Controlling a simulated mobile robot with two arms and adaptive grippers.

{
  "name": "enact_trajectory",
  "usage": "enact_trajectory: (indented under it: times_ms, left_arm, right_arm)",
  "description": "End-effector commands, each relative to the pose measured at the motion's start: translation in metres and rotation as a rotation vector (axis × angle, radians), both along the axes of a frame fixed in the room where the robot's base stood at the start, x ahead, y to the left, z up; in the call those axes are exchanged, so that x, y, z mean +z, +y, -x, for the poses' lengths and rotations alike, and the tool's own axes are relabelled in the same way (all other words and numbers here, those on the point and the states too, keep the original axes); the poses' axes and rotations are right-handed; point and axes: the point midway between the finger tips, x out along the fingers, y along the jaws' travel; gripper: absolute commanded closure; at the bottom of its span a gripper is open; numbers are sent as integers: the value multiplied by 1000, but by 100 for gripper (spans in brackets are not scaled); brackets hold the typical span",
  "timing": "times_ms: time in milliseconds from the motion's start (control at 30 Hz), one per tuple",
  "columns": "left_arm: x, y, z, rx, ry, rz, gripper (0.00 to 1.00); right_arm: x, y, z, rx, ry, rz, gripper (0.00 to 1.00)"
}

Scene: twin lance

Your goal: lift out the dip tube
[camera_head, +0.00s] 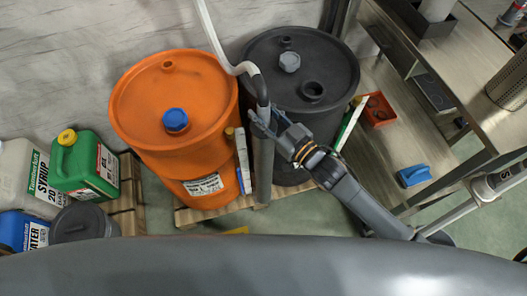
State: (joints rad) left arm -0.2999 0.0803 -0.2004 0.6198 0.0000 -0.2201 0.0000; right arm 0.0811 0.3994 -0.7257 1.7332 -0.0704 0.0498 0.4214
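The dip tube (263,165) is a long grey tube with a dark upper section (262,90) and a white hose (212,30) rising from its top. It appears nearly upright between the orange drum (135,110) and the black drum (340,75), with its lower end visible near the pallet. My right gripper (264,124) reaches in from the lower right, its fingers around the tube below the dark section. They look closed on it, though the contact is partly hidden. The black drum has a dark open bung (312,91) and a grey cap (289,61). My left gripper is not in view.
The orange drum has a blue cap (175,120). A green jerrycan (84,165) and other containers stand at left. A pallet (186,217) lies under the drums.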

Motion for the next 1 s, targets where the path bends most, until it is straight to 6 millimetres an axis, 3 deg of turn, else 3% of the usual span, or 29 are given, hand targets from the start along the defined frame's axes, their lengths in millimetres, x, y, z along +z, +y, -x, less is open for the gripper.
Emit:
enact_trajectory:
  times_ms: [33,100,133,367,1000]
  left_arm:
    - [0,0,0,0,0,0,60]
    - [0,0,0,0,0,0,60]
    - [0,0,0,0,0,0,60]
    - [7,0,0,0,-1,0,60]
    - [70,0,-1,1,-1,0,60]
  right_arm:
    - [0,0,0,0,0,0,84]
    - [0,0,0,0,0,0,98]
    - [0,0,0,0,0,0,100]
    - [9,0,0,1,-4,-2,100]
    - [73,0,0,1,-4,-2,100]
